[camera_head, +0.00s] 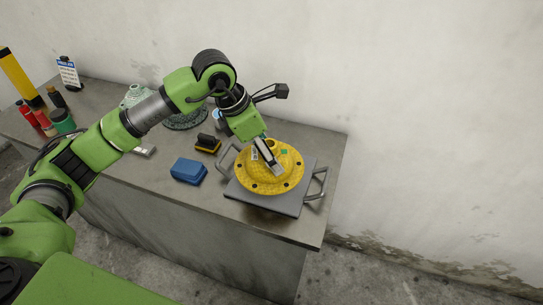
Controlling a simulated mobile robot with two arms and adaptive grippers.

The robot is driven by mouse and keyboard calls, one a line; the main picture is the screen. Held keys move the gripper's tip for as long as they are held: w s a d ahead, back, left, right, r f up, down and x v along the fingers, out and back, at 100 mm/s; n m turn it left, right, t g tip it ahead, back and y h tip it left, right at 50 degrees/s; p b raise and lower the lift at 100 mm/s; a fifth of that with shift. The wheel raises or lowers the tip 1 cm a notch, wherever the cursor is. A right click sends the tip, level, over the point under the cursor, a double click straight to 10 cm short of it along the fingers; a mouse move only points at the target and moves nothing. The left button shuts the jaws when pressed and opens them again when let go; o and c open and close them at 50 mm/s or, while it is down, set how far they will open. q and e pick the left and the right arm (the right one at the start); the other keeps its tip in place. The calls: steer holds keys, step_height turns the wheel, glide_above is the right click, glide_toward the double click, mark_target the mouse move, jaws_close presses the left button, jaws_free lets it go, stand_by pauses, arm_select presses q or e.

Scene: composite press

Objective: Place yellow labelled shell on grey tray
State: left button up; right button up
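The yellow round shell (289,177) has a flange with dark holes, a raised centre and small labels, one whitish and one green. It is on the grey tray (262,199), which has a metal handle at its left and right ends. My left gripper (274,167) reaches down from above, its fingers at the raised centre of the shell. The fingers cover part of the shell, and I cannot tell whether they grip it or only stand against it. My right gripper is not in view.
The tray is near the right end of the grey workbench (225,203). A blue block (189,171) and a black-and-yellow tool (208,143) lie to its left. A green patterned piece (184,122) is behind.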

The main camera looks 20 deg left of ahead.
arm_select(q)
steer(key=w+f, duration=0.2)
steer(key=w+f+p, duration=0.1)
steer(key=w+f, duration=0.1)
steer(key=f, duration=0.1)
steer(key=shift+a+f, duration=0.1)
steer(key=shift+a, duration=0.1)
steer(key=f+p, duration=0.2)
steer(key=f, duration=0.1)
steer(key=shift+w, duration=0.2)
steer(key=shift+f, duration=0.2)
steer(key=o, duration=1.4)
steer(key=shift+c, duration=0.2)
steer(key=b+v, duration=0.3)
steer(key=v, duration=0.8)
steer(key=shift+s+a+r+b, duration=0.2)
steer(key=shift+r+b, duration=0.1)
steer(key=shift+r, duration=0.2)
